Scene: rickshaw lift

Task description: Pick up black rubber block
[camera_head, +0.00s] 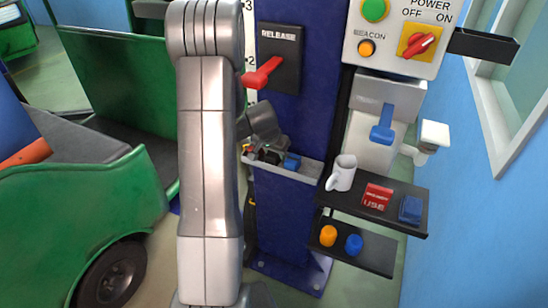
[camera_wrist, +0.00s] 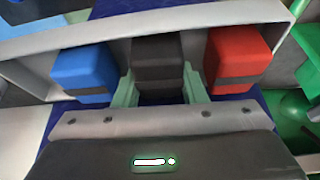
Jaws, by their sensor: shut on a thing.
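The black rubber block (camera_wrist: 158,62) stands between a blue block (camera_wrist: 84,70) and a red block (camera_wrist: 238,57) in a grey tray (camera_wrist: 220,17) in the wrist view. My gripper (camera_wrist: 160,88) has its two pale green fingers shut on the sides of the black block. The block still sits in line with its neighbours; I cannot tell if it touches the tray floor. In the head view my gripper (camera_head: 266,150) is down at the tray (camera_head: 312,170) on the blue column, and it hides the black block. The blue block (camera_head: 291,162) shows to its right.
A red release lever (camera_head: 262,73) is above the tray. To the right, a black shelf holds a white mug (camera_head: 342,174), a red box (camera_head: 376,197) and a blue block (camera_head: 411,209). A lower shelf (camera_head: 375,262) holds orange and blue pieces. A green rickshaw (camera_head: 80,215) stands left.

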